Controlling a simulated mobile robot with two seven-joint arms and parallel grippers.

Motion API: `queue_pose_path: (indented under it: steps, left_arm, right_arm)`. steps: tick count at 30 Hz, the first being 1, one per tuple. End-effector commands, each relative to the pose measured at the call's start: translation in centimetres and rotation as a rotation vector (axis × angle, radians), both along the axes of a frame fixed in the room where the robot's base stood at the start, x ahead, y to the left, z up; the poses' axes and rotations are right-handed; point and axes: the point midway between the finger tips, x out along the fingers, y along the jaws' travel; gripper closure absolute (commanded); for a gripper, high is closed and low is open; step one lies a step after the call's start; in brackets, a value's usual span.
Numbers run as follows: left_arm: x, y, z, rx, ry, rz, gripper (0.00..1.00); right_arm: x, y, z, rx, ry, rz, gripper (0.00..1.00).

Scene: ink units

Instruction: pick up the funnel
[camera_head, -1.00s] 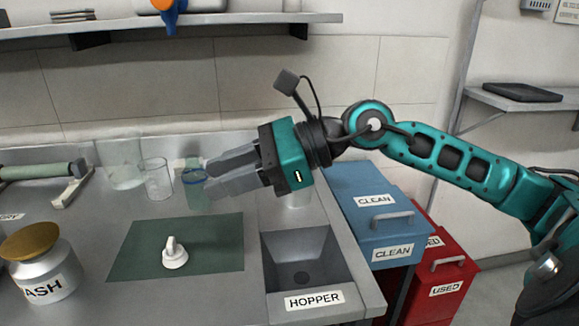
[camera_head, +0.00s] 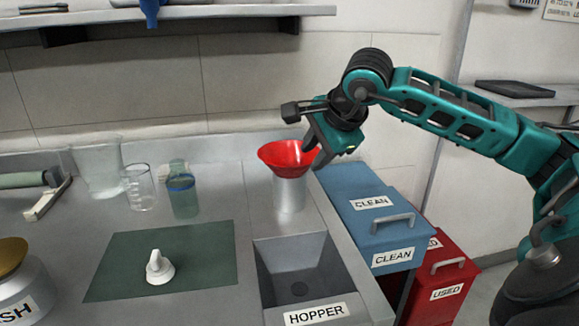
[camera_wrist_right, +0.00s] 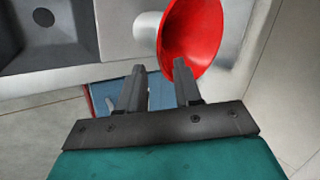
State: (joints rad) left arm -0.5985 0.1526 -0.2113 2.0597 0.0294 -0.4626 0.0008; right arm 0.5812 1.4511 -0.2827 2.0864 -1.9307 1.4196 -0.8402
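The red funnel (camera_head: 284,154) sits wide end up on a pale grey cylinder (camera_head: 289,195) behind the hopper. It also shows in the right wrist view (camera_wrist_right: 196,30), tilted in the picture by the camera angle. My right gripper (camera_head: 317,158) points down at the funnel's right rim, with its fingers apart. In the wrist view my right gripper (camera_wrist_right: 158,72) has one finger overlapping the funnel's rim and the other finger outside it. I cannot tell whether either finger touches. The funnel's spout is hidden. My left gripper is not in view.
The hopper (camera_head: 265,270) opens in front of the cylinder. A bottle with a blue band (camera_head: 183,200) and beakers (camera_head: 139,188) stand to the left. A white stopper-like piece (camera_head: 159,268) is on a green mat (camera_head: 205,272).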

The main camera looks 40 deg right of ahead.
Motion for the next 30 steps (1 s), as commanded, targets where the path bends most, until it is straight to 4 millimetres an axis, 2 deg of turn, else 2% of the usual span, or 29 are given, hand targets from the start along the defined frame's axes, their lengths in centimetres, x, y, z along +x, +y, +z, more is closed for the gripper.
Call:
queue_pose_path:
  steps: [5, 13, 22, 23, 30]
  left_arm:
    - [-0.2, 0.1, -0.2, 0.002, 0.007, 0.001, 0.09]
    - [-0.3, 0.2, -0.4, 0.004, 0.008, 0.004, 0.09]
    - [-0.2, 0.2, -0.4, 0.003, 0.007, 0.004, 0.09]
    - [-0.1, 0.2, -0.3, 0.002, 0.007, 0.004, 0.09]
    - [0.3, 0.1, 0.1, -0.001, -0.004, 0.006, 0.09]
  right_arm:
    - [0.8, 0.0, -1.0, 0.004, 0.000, 0.002, 0.66]
    - [3.1, -0.2, -3.9, 0.002, 0.001, 0.000, 0.66]
    - [3.4, -0.3, -4.4, 0.000, 0.000, 0.001, 0.66]
    - [3.4, -0.3, -4.4, 0.000, 0.000, 0.001, 0.67]
    - [3.4, -0.3, -4.4, 0.001, 0.000, 0.001, 0.90]
